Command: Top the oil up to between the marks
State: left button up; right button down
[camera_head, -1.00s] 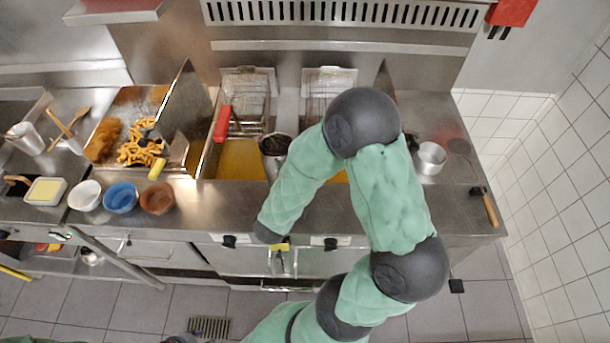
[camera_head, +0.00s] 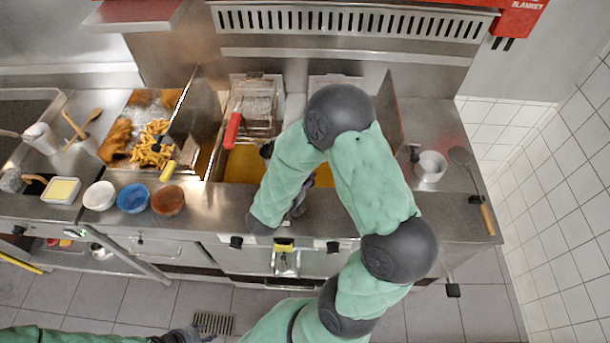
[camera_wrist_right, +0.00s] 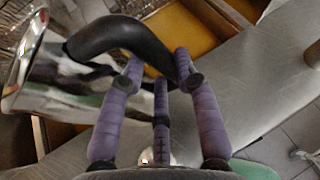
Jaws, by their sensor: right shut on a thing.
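The left fryer vat holds yellow oil (camera_head: 243,168). A strip of oil (camera_head: 325,176) in the right vat shows beside my right arm, which hides most of that vat. I cannot make out level marks. My right gripper (camera_wrist_right: 158,72) has its purple fingers shut on the curved black handle of a shiny metal vessel (camera_wrist_right: 22,68). The vessel is cut off at the left of the wrist view, and its contents are hidden. In the head view my right arm mostly covers this gripper and the vessel. My left gripper (camera_head: 188,336) is at the bottom edge, away from the counter, its fingers unclear.
A fry basket with a red handle (camera_head: 232,130) hangs over the left vat. Fries (camera_head: 150,150) lie in a tray to the left. White, blue and brown bowls (camera_head: 132,198) line the front edge.

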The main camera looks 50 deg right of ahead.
jog(key=shift+n+g, duration=0.5)
jog(key=shift+n, duration=0.2)
jog(key=shift+w+a+r+p, duration=0.15)
jog(key=shift+w+r+p, duration=0.2)
jog(key=shift+w+p, duration=0.25)
jog(key=shift+w+a+r+p, duration=0.15)
jog(key=shift+w+r+p, duration=0.2)
jog(key=shift+w+p, duration=0.3)
jog(key=shift+w+a+r+p, duration=0.15)
jog(key=shift+w+r+p, duration=0.25)
jog(key=shift+w, duration=0.35)
jog(key=shift+w+a+r+n+g+h+p, duration=0.1)
jog(key=shift+w+r+n+g+h+p, duration=0.25)
jog(key=shift+p, duration=0.4)
jog(key=shift+r+n+g+h+p, duration=0.15)
jog(key=shift+n+g+p, duration=0.25)
jog(key=shift+p, duration=0.35)
jog(key=shift+w+a+n+g+p, duration=0.15)
jog(key=shift+w+n+g+p, duration=0.3)
jog(key=shift+w+n+p, duration=0.15)
jog(key=shift+w+a+r+n+g+h+p, duration=0.3)
jog(key=shift+w+n+p, duration=0.2)
jog(key=shift+w+n, duration=0.2)
jog(key=shift+w+a+r+n+g+h+p, duration=0.1)
jog(key=shift+w+r+n+g+h+p, duration=0.1)
jog(key=shift+w+r+n+g+p, duration=0.35)
jog(key=shift+w+f, duration=0.2)
dwell(1.8)
